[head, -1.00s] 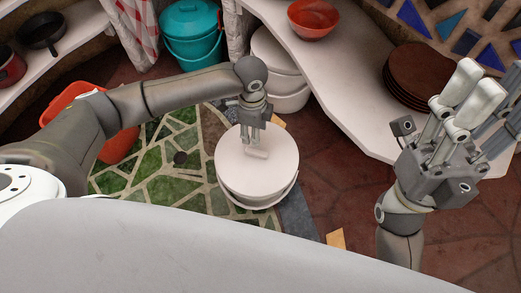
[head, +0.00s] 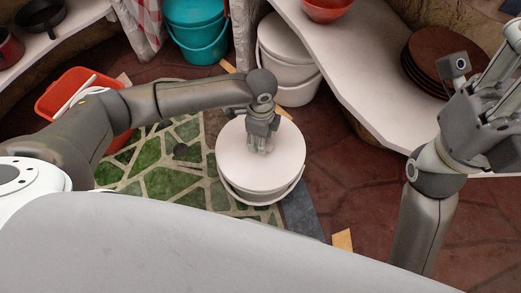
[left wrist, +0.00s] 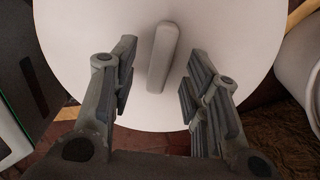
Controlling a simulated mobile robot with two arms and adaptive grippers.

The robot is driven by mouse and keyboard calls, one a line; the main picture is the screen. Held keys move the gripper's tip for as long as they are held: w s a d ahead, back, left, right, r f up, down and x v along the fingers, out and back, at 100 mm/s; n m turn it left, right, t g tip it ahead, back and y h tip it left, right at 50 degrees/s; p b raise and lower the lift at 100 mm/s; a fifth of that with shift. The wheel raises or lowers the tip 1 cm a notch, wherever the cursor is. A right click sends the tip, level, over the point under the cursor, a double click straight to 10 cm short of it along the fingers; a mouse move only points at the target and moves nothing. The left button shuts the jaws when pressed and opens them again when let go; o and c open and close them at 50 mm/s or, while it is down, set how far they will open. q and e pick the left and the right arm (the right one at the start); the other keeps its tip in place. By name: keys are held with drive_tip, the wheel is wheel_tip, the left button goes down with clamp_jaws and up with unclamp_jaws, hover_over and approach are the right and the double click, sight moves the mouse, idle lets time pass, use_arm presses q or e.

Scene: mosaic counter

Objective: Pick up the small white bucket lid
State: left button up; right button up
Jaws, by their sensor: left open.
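The small white bucket lid (head: 250,172) is round and sits on a white bucket (head: 248,198) standing on the floor in the middle of the head view. My left gripper (head: 261,147) points down over the lid's middle and hides its handle there. In the left wrist view, the bar-shaped handle (left wrist: 163,55) stands up from the lid (left wrist: 85,35) between the two spread fingers of my left gripper (left wrist: 159,72), with a gap on each side. My right gripper (head: 492,85) is raised at the right edge, well away from the lid, and its fingers are partly cut off.
A larger lidded white bucket (head: 295,92) stands behind, beside the pale counter (head: 350,85). A teal bucket (head: 198,38) is at the back. An orange bin (head: 52,100) is at left. Brown plates (head: 432,60) and an orange bowl (head: 327,9) rest on the counter.

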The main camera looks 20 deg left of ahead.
use_arm(q)
wheel_tip(320, 180, down, 2)
drive_tip(key=shift+b, duration=0.4)
clamp_jaws()
